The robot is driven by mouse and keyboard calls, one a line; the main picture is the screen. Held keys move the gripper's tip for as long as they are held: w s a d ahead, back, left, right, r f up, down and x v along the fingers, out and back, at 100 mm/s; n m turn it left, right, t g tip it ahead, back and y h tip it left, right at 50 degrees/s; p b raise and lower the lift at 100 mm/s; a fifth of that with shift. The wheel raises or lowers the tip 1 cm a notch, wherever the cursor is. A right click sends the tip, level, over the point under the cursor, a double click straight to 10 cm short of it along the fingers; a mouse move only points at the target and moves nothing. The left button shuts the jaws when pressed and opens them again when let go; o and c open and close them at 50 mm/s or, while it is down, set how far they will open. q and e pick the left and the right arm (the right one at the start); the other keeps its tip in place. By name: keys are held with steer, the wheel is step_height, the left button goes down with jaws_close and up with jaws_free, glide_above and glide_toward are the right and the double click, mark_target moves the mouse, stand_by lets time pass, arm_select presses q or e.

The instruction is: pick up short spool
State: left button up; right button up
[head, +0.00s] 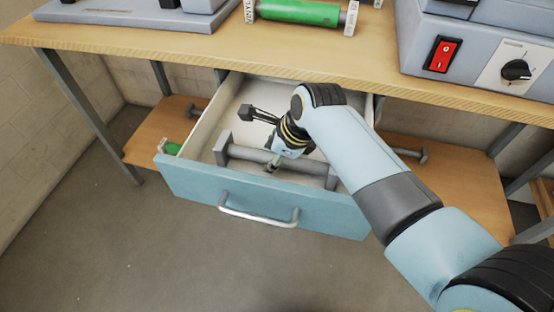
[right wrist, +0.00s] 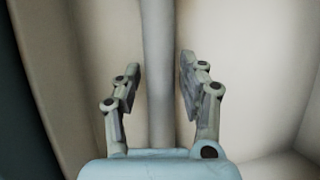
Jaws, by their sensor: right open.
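A grey spool (head: 245,153) with thicker ends lies in the open drawer (head: 262,211), just behind its blue front panel. It looks like the short spool. My right gripper (head: 272,167) reaches down into the drawer over the spool's middle and hides part of it. In the right wrist view the spool's bar (right wrist: 158,65) runs between the two open fingers of my right gripper (right wrist: 160,82), with a gap visible on each side. Whether the fingertips are level with the bar, I cannot tell. My left gripper is not in view.
The wooden table top (head: 200,50) overhangs the drawer's back. On it are a green vinyl roll (head: 300,12) and a grey machine with a red switch (head: 442,54). The drawer walls stand close around the gripper.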

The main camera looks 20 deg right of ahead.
steer(key=shift+x, duration=0.85)
steer(key=shift+c, duration=0.8)
steer(key=c, duration=0.4)
jaws_close()
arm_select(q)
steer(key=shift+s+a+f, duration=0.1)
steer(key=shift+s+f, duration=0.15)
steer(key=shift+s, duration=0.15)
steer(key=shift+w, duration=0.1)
